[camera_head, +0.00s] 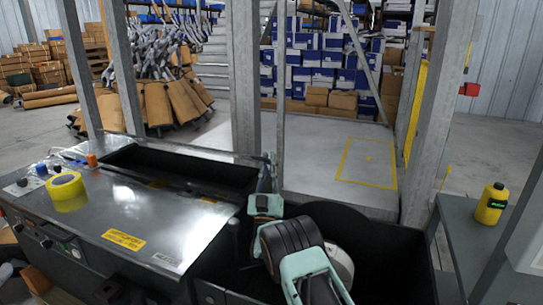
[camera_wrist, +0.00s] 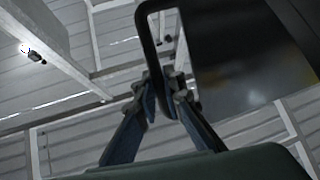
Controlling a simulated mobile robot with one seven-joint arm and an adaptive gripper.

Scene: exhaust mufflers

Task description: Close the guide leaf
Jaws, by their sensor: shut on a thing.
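A dark panel (camera_wrist: 235,60) with a looped bar handle (camera_wrist: 144,40) fills the upper right of the wrist view; it looks like the guide leaf. My gripper (camera_wrist: 165,92) is shut on the lower part of this handle. In the head view my gripper (camera_head: 266,168) is at the middle, by the right end of the metal-topped machine. The leaf cannot be made out clearly there, and my arm hides part of that area. How far the leaf stands open cannot be told.
Grey upright posts (camera_head: 243,80) stand behind my gripper. A yellow bottle (camera_head: 491,203) stands on a grey bench at the right. The floor beyond, with a yellow marked square (camera_head: 367,165), is clear.

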